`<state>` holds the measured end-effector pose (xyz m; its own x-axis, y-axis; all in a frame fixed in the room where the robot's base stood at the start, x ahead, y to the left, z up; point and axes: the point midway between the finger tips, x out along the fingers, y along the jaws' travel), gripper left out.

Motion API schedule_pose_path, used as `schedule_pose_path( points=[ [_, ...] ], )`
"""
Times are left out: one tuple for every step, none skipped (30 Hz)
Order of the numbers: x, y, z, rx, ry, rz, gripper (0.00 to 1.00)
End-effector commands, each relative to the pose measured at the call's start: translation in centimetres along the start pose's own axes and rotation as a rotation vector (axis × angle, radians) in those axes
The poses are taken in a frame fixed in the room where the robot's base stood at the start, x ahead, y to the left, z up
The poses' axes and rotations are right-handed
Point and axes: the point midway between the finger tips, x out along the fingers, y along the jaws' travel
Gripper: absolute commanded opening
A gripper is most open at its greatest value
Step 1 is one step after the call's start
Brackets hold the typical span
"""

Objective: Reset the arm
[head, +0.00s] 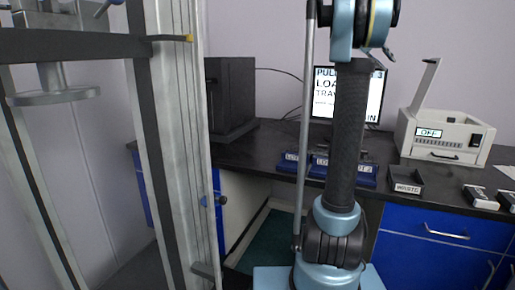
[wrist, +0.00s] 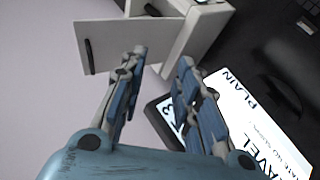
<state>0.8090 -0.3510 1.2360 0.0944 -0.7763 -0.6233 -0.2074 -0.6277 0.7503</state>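My arm (head: 348,135) stands upright in the middle of the head view, with its upper joint at the top edge. My gripper (wrist: 160,75) shows in the wrist view with its two blue-grey fingers apart and nothing between them. Its fingers do not show clearly in the head view. Past the fingers, the wrist view shows the white machine with its lid raised (wrist: 108,45) and part of a screen with black text (wrist: 265,125).
A black bench carries a dark box (head: 232,95), a screen (head: 372,100), blue labelled trays (head: 343,172), a waste tray (head: 406,188) and the white machine reading OFF (head: 442,140). A tall metal frame (head: 178,130) stands close on the left. Blue drawers (head: 445,225) are below.

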Motion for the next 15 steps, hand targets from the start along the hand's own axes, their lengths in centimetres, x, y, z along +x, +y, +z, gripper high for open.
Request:
schedule_pose_path(
  points=[
    [-0.5,-1.3,1.3,0.000,0.004,-0.023,0.30],
    [-0.7,-2.1,2.0,0.001,0.005,-0.038,0.30],
    [-1.0,-3.2,2.9,0.002,0.007,-0.059,0.30],
    [-1.2,-4.0,3.6,0.002,0.008,-0.073,0.30],
    [-1.4,-4.8,4.3,0.002,0.010,-0.089,0.30],
    [-1.7,-5.9,5.3,0.002,0.011,-0.109,0.30],
    [-1.8,-6.7,6.0,0.003,0.012,-0.125,0.30],
    [-2.0,-7.5,6.8,0.003,0.013,-0.139,0.30],
    [-2.2,-8.6,7.9,0.003,0.014,-0.160,0.30],
    [-2.4,-9.4,8.6,0.002,0.015,-0.174,0.30],
    [-2.6,-10.3,9.4,0.002,0.016,-0.191,0.30],
    [-2.7,-11.3,10.5,0.002,0.017,-0.210,0.30],
    [-2.9,-12.2,11.3,0.002,0.017,-0.226,0.30],
    [-3.0,-13.0,12.1,0.001,0.018,-0.240,0.30],
    [-3.2,-14.2,13.2,0.001,0.020,-0.261,0.30]
  ],
)
